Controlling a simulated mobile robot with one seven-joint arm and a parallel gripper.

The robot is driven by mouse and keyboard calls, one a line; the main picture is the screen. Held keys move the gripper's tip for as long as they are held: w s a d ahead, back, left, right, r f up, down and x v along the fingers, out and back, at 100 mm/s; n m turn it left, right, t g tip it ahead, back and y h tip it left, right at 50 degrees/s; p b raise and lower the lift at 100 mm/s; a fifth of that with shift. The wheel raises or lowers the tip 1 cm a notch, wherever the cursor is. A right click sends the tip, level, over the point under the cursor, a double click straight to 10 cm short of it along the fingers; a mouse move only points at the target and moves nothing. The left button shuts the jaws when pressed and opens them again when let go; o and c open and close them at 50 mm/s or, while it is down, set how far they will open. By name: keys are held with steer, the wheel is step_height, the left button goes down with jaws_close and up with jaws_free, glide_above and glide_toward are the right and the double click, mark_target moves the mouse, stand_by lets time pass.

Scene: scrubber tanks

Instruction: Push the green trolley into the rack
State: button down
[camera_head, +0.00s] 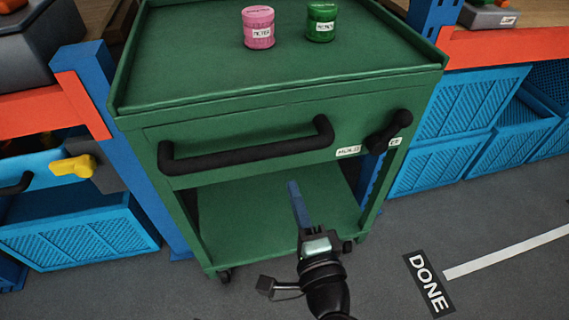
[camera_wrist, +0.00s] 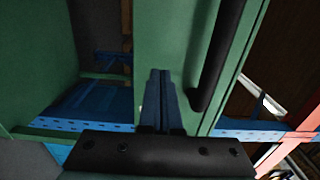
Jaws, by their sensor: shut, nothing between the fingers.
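The green trolley (camera_head: 230,122) stands upright between the blue uprights of the rack (camera_head: 87,85), its front towards me. Its front panel has a long black bar handle (camera_head: 245,148) and a black knob (camera_head: 390,132) at the right. In the wrist view the trolley's panel (camera_wrist: 180,40) fills the middle and the handle (camera_wrist: 216,60) runs along its right. My gripper (camera_head: 293,186) is shut and empty, below the bar handle and in front of the trolley's lower opening. Its fingertips (camera_wrist: 160,74) point at the trolley; whether they touch it I cannot tell.
A pink tin (camera_head: 258,28) and a green tin (camera_head: 321,22) stand on the trolley's top. Blue crates (camera_head: 80,238) lie low at left and more (camera_head: 440,160) at right, under orange beams (camera_head: 490,46). A DONE floor label (camera_head: 428,284) lies at lower right. The grey floor there is clear.

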mark_target(284, 166)
steer(key=x, duration=0.7)
steer(key=shift+w+a+b, duration=0.1)
steer(key=shift+w+b, duration=0.05)
steer(key=shift+b, duration=0.15)
